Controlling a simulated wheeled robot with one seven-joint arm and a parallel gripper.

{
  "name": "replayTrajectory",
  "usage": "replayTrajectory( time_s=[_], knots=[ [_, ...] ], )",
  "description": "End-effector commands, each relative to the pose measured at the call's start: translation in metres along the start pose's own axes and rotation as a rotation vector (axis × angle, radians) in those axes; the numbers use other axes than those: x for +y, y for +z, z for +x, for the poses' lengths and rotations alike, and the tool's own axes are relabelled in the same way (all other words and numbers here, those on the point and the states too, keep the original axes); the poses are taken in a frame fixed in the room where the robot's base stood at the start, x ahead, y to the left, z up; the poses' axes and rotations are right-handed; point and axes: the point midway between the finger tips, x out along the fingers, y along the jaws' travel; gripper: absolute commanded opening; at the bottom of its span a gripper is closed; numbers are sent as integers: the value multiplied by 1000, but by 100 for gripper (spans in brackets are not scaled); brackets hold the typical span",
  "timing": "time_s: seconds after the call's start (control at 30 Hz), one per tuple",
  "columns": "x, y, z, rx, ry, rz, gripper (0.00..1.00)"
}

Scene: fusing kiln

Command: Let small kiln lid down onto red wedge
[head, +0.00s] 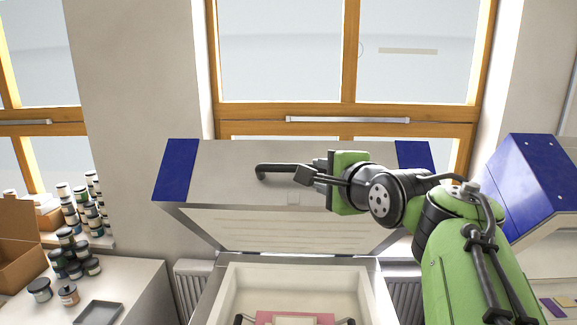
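The small kiln lid (230,160) stands raised and tilted back, a grey panel with blue ends and a pale lining (290,228) facing the kiln. A black bar handle (275,169) runs along its front. My gripper (304,175) is at this handle, its dark fingers close together around the bar. My wrist hides the handle's right part. The kiln body (222,290) is open below, with a pale chamber. A pink-red piece (264,318) with a white block on it shows at the bottom edge, cut off by the frame. I cannot make out a red wedge for certain.
A second blue and grey kiln (535,185) stands at the right. At the left are stacked jars (75,265), a cardboard box (15,260) and a dark tray (98,312) on a white counter. A window is behind the lid, with radiators below.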

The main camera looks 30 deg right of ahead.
Motion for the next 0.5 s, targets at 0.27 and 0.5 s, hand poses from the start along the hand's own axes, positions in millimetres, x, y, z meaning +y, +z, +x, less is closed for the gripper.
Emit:
replayTrajectory(
  time_s=[0.27, 0.5],
  knots=[
    [-1, 2, 73, -5, 7, -2, 34],
    [-2, 2, 116, -4, 3, -3, 34]
  ],
)
